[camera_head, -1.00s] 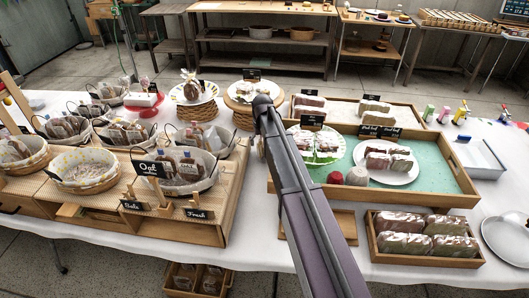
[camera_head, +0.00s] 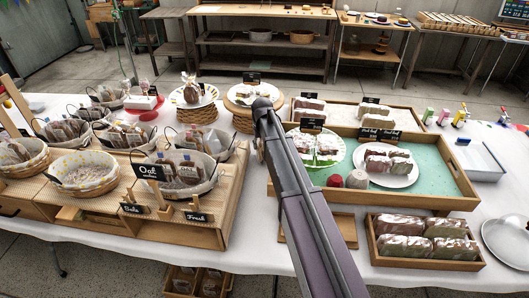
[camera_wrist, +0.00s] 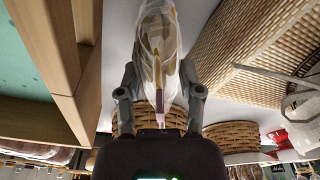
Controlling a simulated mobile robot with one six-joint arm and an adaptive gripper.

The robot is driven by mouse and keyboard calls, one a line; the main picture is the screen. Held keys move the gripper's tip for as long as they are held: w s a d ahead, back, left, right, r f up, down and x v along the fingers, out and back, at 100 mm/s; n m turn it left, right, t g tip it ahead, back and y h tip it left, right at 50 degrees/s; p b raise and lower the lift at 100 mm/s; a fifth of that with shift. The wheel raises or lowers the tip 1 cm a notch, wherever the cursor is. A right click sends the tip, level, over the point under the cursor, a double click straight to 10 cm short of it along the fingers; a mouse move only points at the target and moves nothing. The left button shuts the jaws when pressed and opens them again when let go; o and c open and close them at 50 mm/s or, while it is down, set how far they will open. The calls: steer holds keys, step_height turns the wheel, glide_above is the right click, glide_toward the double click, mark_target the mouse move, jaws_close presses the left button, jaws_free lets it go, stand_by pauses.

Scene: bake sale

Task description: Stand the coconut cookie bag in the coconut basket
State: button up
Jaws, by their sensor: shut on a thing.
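My gripper (camera_wrist: 160,85) is shut on a clear bag with pale brown contents (camera_wrist: 157,40), seen in the wrist view. No label on the bag can be read, so I cannot confirm its flavour. In the head view my arm hides the gripper and bag. An empty wicker basket with a pale, yellow-patterned liner (camera_head: 60,181) stands on the wooden display at the left. The basket behind the "Oat" sign (camera_head: 148,172) holds several bags (camera_head: 187,166). I cannot read a coconut label on any basket.
Other bag-filled baskets (camera_head: 128,147) crowd the left display. A wooden tray with a green base (camera_head: 440,180) stands right of my arm, with a crate of wrapped loaves (camera_head: 423,226) in front. White cloth is clear between display and tray.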

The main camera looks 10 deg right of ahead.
steer(key=shift+r, duration=0.15)
step_height(320, 180, up, 10)
steer(key=p, duration=1)
stand_by(0.7)
step_height(320, 180, up, 18)
steer(key=p, duration=1.8)
steer(key=shift+w+f, duration=0.2)
steer(key=shift+d, duration=0.15)
